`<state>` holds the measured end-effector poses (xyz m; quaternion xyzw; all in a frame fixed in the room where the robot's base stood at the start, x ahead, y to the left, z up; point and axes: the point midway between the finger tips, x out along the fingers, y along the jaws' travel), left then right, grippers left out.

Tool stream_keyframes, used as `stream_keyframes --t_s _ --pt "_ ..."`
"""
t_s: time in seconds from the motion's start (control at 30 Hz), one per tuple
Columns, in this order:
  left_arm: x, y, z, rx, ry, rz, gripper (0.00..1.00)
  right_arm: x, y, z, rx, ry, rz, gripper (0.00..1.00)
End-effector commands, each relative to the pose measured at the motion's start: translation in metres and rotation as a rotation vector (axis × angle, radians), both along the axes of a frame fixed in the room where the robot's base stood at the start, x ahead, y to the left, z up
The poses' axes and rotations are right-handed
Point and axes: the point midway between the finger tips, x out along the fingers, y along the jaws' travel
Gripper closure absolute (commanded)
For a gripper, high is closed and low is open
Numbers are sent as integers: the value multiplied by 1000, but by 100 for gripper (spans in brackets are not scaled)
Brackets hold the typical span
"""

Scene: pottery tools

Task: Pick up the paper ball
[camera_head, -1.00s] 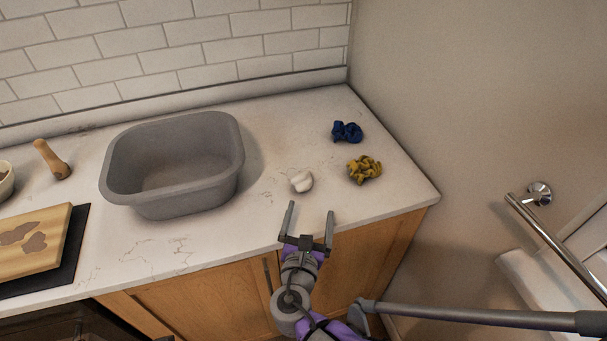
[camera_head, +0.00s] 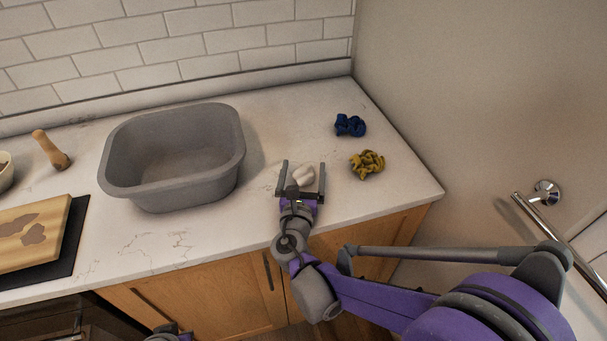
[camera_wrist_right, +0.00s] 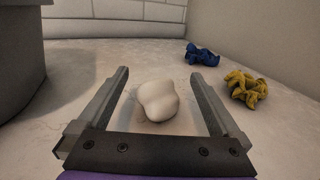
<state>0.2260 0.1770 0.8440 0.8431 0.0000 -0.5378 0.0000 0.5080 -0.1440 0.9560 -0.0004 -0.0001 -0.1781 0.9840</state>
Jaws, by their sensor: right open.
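The white crumpled paper ball (camera_head: 304,175) lies on the pale counter between the grey tub and the yellow cloth. My right gripper (camera_head: 303,176) is open, with a finger on each side of the ball. In the right wrist view the ball (camera_wrist_right: 158,101) sits between the two fingers of the gripper (camera_wrist_right: 160,92), with a visible gap on both sides. My left gripper is not in view; only a bit of my other arm shows at the bottom edge of the head view.
A grey tub (camera_head: 172,192) stands left of the ball. A crumpled yellow cloth (camera_head: 367,164) and a blue one (camera_head: 350,125) lie to the right. A wooden board (camera_head: 35,235) and wooden-handled tool (camera_head: 50,149) are farther left. A wall bounds the counter (camera_head: 270,120) at right.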

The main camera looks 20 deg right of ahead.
Motion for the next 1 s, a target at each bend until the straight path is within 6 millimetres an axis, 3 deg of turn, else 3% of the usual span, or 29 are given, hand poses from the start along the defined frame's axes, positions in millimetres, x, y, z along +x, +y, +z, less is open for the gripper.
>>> stream_keyframes --t_s 0.27,0.73,1.0 --pt "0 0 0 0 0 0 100 8 -4 0 0 0 0 0" --pt "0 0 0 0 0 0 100 8 -3 0 1 0 0 83" --pt "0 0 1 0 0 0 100 8 -3 2 1 0 0 85"
